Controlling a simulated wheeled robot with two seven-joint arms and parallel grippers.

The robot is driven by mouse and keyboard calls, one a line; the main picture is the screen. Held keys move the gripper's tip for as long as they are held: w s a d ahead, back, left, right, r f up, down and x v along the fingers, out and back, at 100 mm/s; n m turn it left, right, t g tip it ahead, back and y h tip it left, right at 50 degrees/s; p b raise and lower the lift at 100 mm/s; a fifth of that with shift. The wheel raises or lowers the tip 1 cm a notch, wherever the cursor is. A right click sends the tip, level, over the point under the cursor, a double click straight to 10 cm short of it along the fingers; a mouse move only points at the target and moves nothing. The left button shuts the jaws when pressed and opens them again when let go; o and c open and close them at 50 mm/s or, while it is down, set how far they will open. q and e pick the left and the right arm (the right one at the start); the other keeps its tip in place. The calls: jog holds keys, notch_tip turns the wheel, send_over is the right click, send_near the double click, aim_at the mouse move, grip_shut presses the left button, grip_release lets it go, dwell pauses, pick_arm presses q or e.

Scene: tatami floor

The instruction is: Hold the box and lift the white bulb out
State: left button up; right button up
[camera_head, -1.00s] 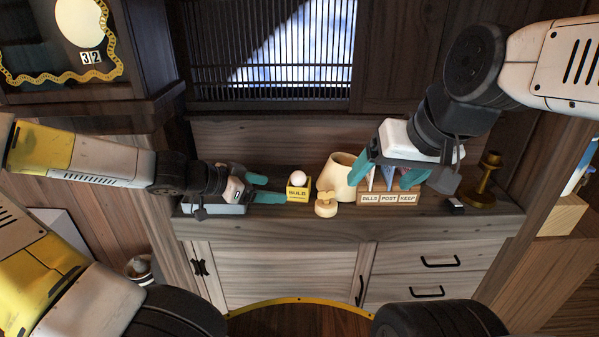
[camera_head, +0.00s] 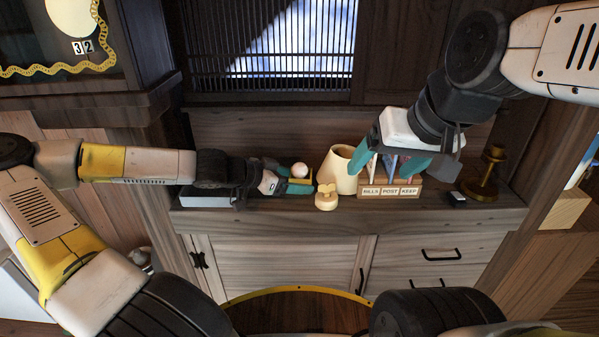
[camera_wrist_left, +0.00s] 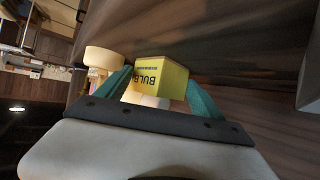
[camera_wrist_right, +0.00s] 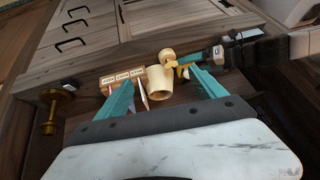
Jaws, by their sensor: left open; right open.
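The yellow box (camera_head: 309,181) stands on the wooden shelf, partly hidden by my left gripper (camera_head: 287,178) in the head view. The white bulb (camera_head: 299,170) sits in its top, its round end showing. In the left wrist view the box (camera_wrist_left: 160,77), printed "BULB", lies between the two open teal fingers, with the bulb (camera_wrist_left: 150,99) nearer the palm. I cannot tell whether the fingers touch the box. My right gripper (camera_head: 386,168) is open above the letter rack, right of the box, with nothing held.
A cream cone-shaped shade (camera_head: 338,171) and a small pale wooden piece (camera_head: 326,199) stand just right of the box. The letter rack (camera_head: 391,189) marked "BILLS POST KEEP" holds papers. A brass candlestick (camera_head: 488,178) stands at the right end. The shelf front (camera_head: 270,205) is clear.

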pick_arm(q)
jog(key=shift+w+d+f, duration=0.15)
jog(key=shift+d, duration=0.05)
jog(key=shift+c, duration=0.3)
jog(key=c, duration=0.5)
